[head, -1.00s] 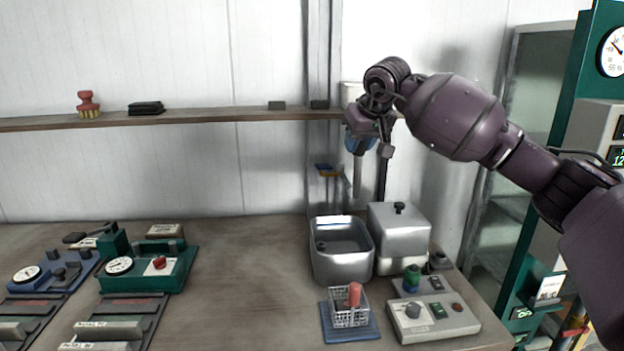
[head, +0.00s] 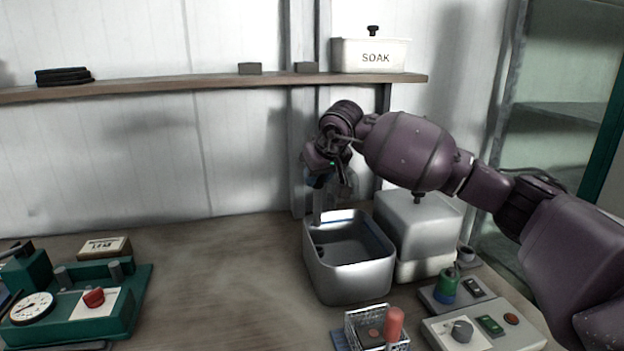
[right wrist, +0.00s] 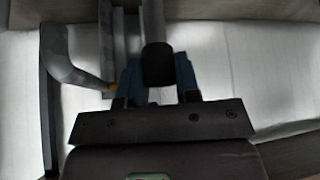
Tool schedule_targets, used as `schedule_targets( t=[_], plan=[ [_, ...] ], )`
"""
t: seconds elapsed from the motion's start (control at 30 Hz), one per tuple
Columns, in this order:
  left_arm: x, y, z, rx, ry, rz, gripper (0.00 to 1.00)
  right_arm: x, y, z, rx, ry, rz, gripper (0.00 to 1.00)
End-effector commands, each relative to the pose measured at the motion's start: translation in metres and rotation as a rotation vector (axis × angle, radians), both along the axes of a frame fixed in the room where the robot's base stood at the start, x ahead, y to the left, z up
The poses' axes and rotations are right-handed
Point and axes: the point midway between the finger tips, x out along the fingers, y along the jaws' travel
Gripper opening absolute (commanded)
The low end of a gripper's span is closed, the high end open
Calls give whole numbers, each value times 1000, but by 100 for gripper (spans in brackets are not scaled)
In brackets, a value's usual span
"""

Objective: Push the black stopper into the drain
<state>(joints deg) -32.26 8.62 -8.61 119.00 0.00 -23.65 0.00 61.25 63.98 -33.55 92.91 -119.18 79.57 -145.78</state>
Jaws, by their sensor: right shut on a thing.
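My right gripper (head: 320,182) is near the back left of the metal basin (head: 348,285), in front of the wall post. In the right wrist view its blue fingers (right wrist: 158,82) are shut on a dark cylindrical thing (right wrist: 157,65). A grey rod (right wrist: 153,20) lies beyond it in line. In the head view a grey rod (head: 318,207) points down from the gripper toward the basin's back left rim. A small dark round thing (head: 320,250) shows inside the basin at its left; I cannot tell whether it is the stopper or the drain. My left gripper is not in view.
A lidded metal box (head: 418,225) stands right of the basin. A wire basket (head: 370,330) with a red-handled thing (head: 394,325) and a control box (head: 480,330) are in front. A shelf (head: 200,84) carries the SOAK tub (head: 370,55). The table's middle is clear.

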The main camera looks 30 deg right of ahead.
Motion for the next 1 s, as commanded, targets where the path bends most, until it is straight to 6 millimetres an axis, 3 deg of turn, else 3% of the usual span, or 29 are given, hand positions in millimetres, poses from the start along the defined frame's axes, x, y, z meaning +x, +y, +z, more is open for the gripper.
schedule_targets(
  t=[0.47, 1.0],
  plan=[
    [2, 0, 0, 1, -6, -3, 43, -1, -1, 3, -1, -4, -1, 0],
    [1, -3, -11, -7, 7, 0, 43, -1, -1, -37, 0, 2, 0, 0]
  ],
)
